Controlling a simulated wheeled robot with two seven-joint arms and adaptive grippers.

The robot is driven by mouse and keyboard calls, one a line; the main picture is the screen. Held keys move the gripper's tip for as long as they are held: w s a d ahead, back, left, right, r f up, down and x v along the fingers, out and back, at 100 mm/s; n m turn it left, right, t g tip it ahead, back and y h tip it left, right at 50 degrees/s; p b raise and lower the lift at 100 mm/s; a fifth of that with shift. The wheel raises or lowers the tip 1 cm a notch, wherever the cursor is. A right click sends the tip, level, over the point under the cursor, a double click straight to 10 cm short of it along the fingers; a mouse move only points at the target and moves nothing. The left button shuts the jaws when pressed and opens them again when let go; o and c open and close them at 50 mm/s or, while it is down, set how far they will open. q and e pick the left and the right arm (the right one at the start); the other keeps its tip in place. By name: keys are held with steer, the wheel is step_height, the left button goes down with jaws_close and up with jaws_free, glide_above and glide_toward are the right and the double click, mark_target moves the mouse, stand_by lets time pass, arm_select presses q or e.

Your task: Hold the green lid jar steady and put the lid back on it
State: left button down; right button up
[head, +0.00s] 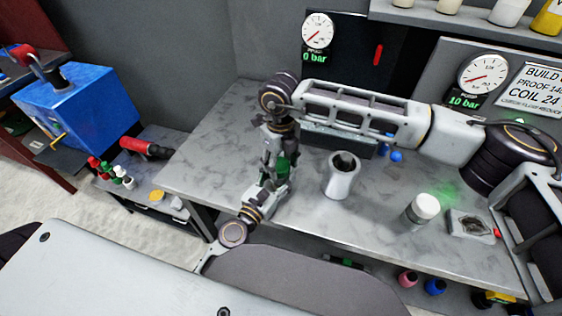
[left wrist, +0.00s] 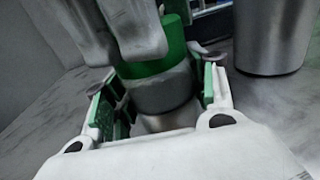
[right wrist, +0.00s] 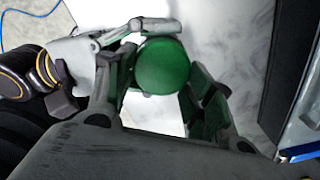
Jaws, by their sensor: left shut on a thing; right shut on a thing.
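The green lid (head: 284,163) is between the fingers of my right gripper (head: 280,158), which reaches down from above. In the right wrist view the lid's round green top (right wrist: 162,66) fills the space between the fingers. The grey jar (left wrist: 160,92) is between the green-padded fingers of my left gripper (left wrist: 158,95), low over the bench. The green lid (left wrist: 152,62) is directly above the jar and looks in line with it. I cannot tell whether it is seated or only touching. Both grippers are shut, the left on the jar, the right on the lid.
A pale flared holder (head: 341,182) with a dark opening stands on the bench (head: 215,135) to the right. Further right are a white-topped jar (head: 422,208) and a grey square dish (head: 470,227). The bench to the left is clear.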

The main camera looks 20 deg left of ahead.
steer(key=m, duration=0.6)
steer(key=shift+a, duration=0.2)
steer(key=m, duration=0.6)
steer(key=shift+a, duration=0.1)
steer(key=o, duration=0.8)
steer(key=shift+s, duration=0.1)
steer(key=shift+o, duration=0.2)
step_height(320, 180, up, 12)
stand_by(0.4)
arm_select(q)
steer(key=shift+c, duration=2.1)
jaws_free()
